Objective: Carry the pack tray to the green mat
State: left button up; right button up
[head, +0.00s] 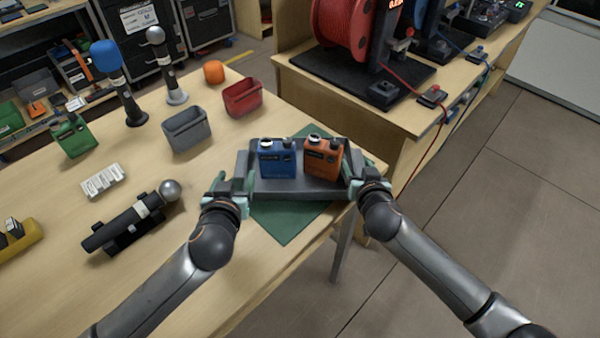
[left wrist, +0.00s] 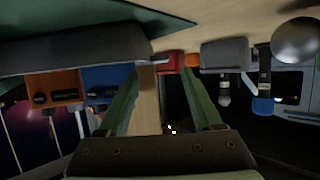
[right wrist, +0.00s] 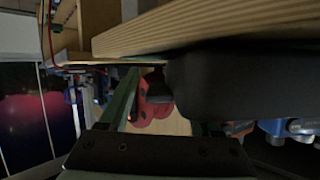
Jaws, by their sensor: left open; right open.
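The dark grey pack tray (head: 290,190) sits over the green mat (head: 285,225) near the table's right corner and looks level. It appears to rest on the mat. A blue pack (head: 277,160) and an orange pack (head: 323,160) stand upright in it. My left gripper (head: 236,186) is open at the tray's left end; the left wrist view shows the tray (left wrist: 70,55) beside its spread fingers. My right gripper (head: 352,178) is open at the right end, close to the tray (right wrist: 240,80). Contact at either end is unclear.
A grey bin (head: 186,132) and a red bin (head: 242,98) stand behind the tray. A black microphone (head: 130,220) lies in a stand at left. A bench with a red cable reel (head: 342,30) is at back right. The table's front edge is close.

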jog(key=v, duration=1.2)
jog(key=shift+s, duration=0.1)
dwell(0.4)
